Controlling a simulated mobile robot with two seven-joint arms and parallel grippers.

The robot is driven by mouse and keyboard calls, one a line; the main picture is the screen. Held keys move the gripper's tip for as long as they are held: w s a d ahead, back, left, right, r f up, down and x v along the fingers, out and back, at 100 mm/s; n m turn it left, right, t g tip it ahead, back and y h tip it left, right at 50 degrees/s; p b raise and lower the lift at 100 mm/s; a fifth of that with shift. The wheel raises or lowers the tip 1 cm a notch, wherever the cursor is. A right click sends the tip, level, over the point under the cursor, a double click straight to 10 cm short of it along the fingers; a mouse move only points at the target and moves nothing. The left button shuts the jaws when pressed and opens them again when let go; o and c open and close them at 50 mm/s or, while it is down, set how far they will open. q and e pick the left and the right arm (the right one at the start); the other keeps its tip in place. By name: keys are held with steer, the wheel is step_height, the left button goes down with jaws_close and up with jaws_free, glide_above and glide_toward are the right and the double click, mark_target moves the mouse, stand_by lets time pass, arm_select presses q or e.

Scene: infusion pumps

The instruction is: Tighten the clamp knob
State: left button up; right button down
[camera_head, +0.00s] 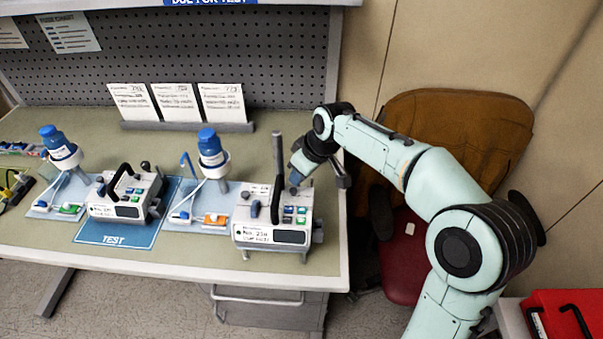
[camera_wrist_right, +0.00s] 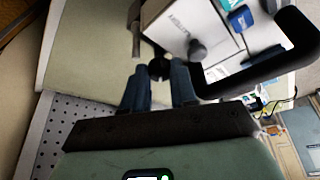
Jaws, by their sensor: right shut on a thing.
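A white infusion pump (camera_head: 272,234) with a black handle stands at the front right of the bench, beside a grey upright pole (camera_head: 277,160). My right gripper (camera_head: 297,176) reaches down behind the pump, close to the pole. In the right wrist view, my right gripper (camera_wrist_right: 160,80) is shut on the small dark clamp knob (camera_wrist_right: 159,66), which sits between its fingertips near the pole (camera_wrist_right: 135,30). The pump's body (camera_wrist_right: 180,22) and black handle (camera_wrist_right: 268,68) are close beside the fingers. The clamp itself is mostly hidden in the head view. My left gripper is out of view.
Two blue-capped bottles (camera_head: 211,148) stand over light blue trays (camera_head: 197,226). Three cards (camera_head: 175,101) stand at the back. A brown chair (camera_head: 470,130) and a red case (camera_head: 562,312) are right of the bench.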

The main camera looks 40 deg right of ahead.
steer(key=m, duration=0.2)
steer(key=m+h, duration=0.1)
steer(key=m, duration=0.1)
steer(key=m+h, duration=0.1)
steer(key=shift+a+m+b, duration=0.25)
steer(key=shift+m+b, duration=0.1)
steer(key=shift+m, duration=0.05)
stand_by(0.4)
steer(key=c, duration=1.2)
jaws_free()
steer(key=shift+o, duration=0.2)
